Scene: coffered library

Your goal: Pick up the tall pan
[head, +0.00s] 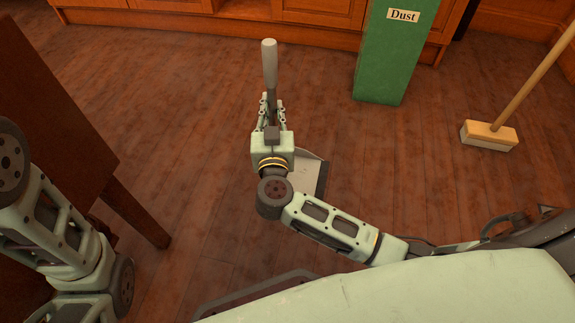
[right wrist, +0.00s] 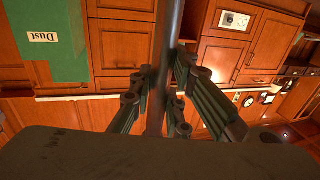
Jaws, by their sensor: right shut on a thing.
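The tall pan is a dustpan with a long upright handle (head: 270,62) topped by a light grey grip. Its pale pan with a dark edge (head: 308,175) shows partly behind my right arm, low near the floor; I cannot tell whether it touches the floor. My right gripper (head: 271,108) is shut on the handle below the grip. In the right wrist view the dark handle (right wrist: 168,60) runs between the fingers of my right gripper (right wrist: 158,95). My left arm shows at the left edge, but its gripper is out of view.
A green bin labelled "Dust" (head: 392,55) stands at the back right. A broom with a wooden head (head: 489,136) is at the right. A dark wooden table (head: 60,110) is at the left. Wooden cabinets (head: 320,12) line the back. The floor between them is clear.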

